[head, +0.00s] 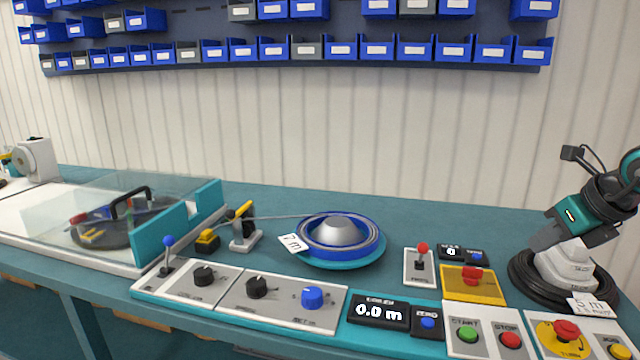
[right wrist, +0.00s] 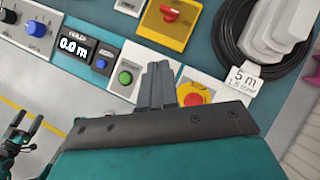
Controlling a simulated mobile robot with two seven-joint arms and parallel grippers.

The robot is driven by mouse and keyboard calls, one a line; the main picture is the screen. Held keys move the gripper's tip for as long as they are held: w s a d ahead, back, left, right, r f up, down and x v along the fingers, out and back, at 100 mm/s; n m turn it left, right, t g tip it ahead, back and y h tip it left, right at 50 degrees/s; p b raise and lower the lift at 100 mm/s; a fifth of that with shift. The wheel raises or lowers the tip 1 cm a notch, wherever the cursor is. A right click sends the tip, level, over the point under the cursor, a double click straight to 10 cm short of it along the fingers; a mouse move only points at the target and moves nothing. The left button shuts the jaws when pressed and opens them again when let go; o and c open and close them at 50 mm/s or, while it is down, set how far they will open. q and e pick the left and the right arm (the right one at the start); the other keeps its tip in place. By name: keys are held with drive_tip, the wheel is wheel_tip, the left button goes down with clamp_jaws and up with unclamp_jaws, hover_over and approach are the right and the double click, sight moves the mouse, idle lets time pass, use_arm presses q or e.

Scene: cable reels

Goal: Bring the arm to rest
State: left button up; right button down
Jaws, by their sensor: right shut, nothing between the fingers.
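My right gripper (head: 536,246) hangs at the right of the bench, in front of a white stack on a black cable coil (head: 522,285). In the right wrist view its two grey fingers (right wrist: 158,84) are together with nothing between them. They show over the panel between the green start button (right wrist: 125,77) and the red turn knob (right wrist: 194,99). My left gripper does not show in the head view.
A blue reel (head: 372,240) sits mid-bench. A clear-lidded box (head: 150,250) stands at the left. Control panels (head: 232,308) line the front edge, with a red-knobbed lever (head: 422,250) and a yellow plate (head: 455,284). Blue bins (head: 415,46) hang on the wall.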

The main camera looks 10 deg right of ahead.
drive_tip(key=w+a+f+m+t+y+p, duration=0.1)
drive_tip(key=a+f+m+y, duration=0.25)
drive_tip(key=a, duration=0.55)
drive_tip(key=w+a+f+m+t+y+p, duration=0.1)
drive_tip(key=a+f+m+y, duration=0.3)
drive_tip(key=a, duration=0.6)
drive_tip(key=w+a+f+t+y+p, duration=0.1)
drive_tip(key=a+f+y+p, duration=0.1)
drive_tip(key=a+y, duration=0.5)
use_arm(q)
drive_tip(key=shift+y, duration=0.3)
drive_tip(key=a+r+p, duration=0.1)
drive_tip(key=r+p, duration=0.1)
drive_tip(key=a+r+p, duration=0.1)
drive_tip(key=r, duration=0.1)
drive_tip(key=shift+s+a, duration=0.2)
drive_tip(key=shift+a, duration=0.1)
use_arm(e)
drive_tip(key=s+a+f+m+h, duration=0.2)
drive_tip(key=s+f+m+h, duration=0.4)
drive_tip(key=m, duration=0.7)
drive_tip(key=s+a+f+m+h, duration=0.2)
drive_tip(key=s+f+m+h, duration=0.5)
drive_tip(key=f+m, duration=0.6)
drive_tip(key=s, duration=0.2)
drive_tip(key=shift+s+a+m+t, duration=0.25)
drive_tip(key=shift+s+m+t, duration=0.1)
drive_tip(key=shift+s+t, duration=0.05)
